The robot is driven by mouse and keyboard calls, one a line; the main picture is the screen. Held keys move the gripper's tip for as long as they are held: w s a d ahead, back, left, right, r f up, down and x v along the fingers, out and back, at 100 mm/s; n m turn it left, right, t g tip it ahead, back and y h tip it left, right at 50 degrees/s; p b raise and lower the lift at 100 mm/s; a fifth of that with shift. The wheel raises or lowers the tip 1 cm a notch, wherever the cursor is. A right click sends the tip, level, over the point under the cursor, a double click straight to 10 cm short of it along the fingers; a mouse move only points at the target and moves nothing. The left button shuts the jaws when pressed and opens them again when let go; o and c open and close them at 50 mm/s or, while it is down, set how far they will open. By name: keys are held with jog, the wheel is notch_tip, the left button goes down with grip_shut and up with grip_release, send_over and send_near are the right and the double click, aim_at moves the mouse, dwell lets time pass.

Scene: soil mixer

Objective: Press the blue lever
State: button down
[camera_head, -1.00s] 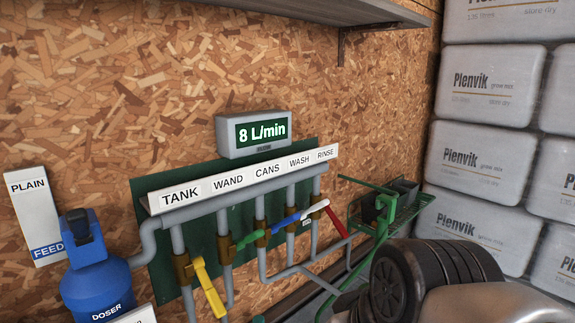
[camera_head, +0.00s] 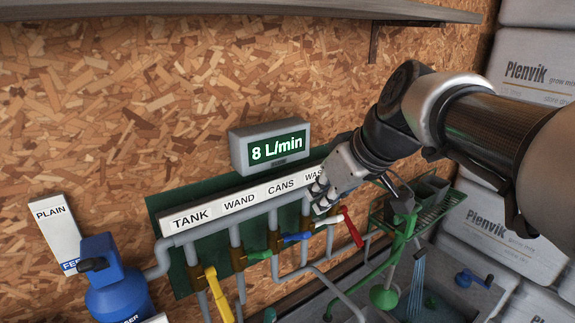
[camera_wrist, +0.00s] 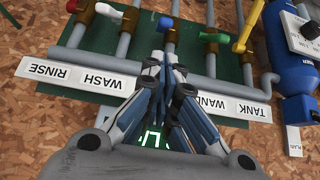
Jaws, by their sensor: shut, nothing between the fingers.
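The blue lever (camera_head: 297,238) is on the valve of the CANS pipe, between the green lever (camera_head: 262,254) and the white lever (camera_head: 328,220). It also shows at the top of the wrist view (camera_wrist: 165,22). My gripper (camera_head: 318,196) is shut and empty, up by the WASH label, above and right of the blue lever in the head view. In the wrist view, its closed fingertips (camera_wrist: 162,62) point towards the CANS pipe, apart from the blue lever in the picture. My gripper hides the CANS label there.
A yellow lever (camera_head: 220,306) and a red lever (camera_head: 350,228) flank the row. A display (camera_head: 268,145) reads 8 L/min above the labels. A blue doser (camera_head: 115,290) stands left. A green rack (camera_head: 428,205) and a sink (camera_head: 465,300) are right; a shelf overhangs.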

aim_at(300, 233)
jog(key=x, duration=1)
dwell(0.3)
